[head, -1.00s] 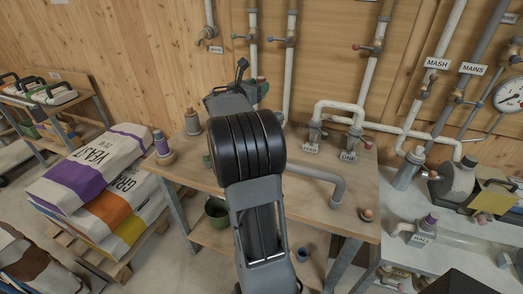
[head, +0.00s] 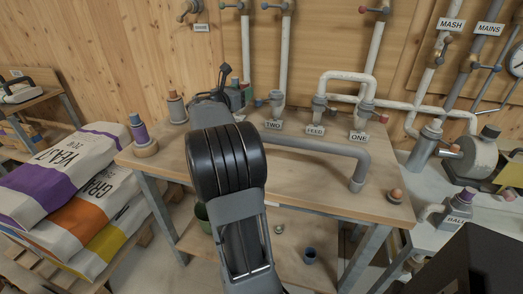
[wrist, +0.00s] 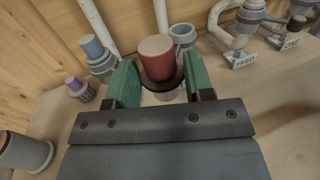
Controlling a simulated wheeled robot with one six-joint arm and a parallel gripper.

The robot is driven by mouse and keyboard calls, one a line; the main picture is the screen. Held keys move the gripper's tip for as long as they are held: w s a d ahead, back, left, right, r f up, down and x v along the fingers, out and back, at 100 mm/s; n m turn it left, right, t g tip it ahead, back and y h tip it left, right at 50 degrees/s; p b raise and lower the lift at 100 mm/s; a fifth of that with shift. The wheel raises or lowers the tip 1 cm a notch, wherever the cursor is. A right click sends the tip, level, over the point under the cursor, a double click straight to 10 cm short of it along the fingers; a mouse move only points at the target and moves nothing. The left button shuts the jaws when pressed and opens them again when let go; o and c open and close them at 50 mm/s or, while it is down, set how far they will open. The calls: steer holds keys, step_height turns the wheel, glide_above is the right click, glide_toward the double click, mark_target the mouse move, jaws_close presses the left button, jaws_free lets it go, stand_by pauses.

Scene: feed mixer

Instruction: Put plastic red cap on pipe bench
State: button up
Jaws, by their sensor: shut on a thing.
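The red cap (wrist: 158,58), with a dark rim, sits between the green fingers of my gripper (wrist: 160,82) in the wrist view. My gripper is shut on it. A pale round shape shows just under the rim; I cannot tell whether the cap touches it or the bench. The pipe bench (head: 300,190) is a wooden table with grey pipes; its top also shows in the wrist view (wrist: 270,100). In the head view my arm hides the cap and most of my gripper, which is over the back left of the bench.
Pipe stubs stand along the bench's back, near labels FEED (head: 315,131), ONE (head: 359,138) and TWO (head: 273,125). A bent grey pipe (head: 320,146) crosses the top. A purple-topped fitting (head: 140,132) stands at the left corner. The front of the top is mostly clear.

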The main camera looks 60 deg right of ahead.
steer(key=shift+f+b, duration=2.95)
steer(key=shift+f, duration=4.35)
steer(key=shift+f, duration=0.1)
steer(key=shift+f, duration=0.15)
steer(key=o, duration=1)
steer(key=shift+o, duration=0.2)
steer(key=shift+r, duration=0.25)
steer(key=a+p, duration=0.1)
steer(key=a, duration=1.1)
steer(key=shift+w, duration=0.1)
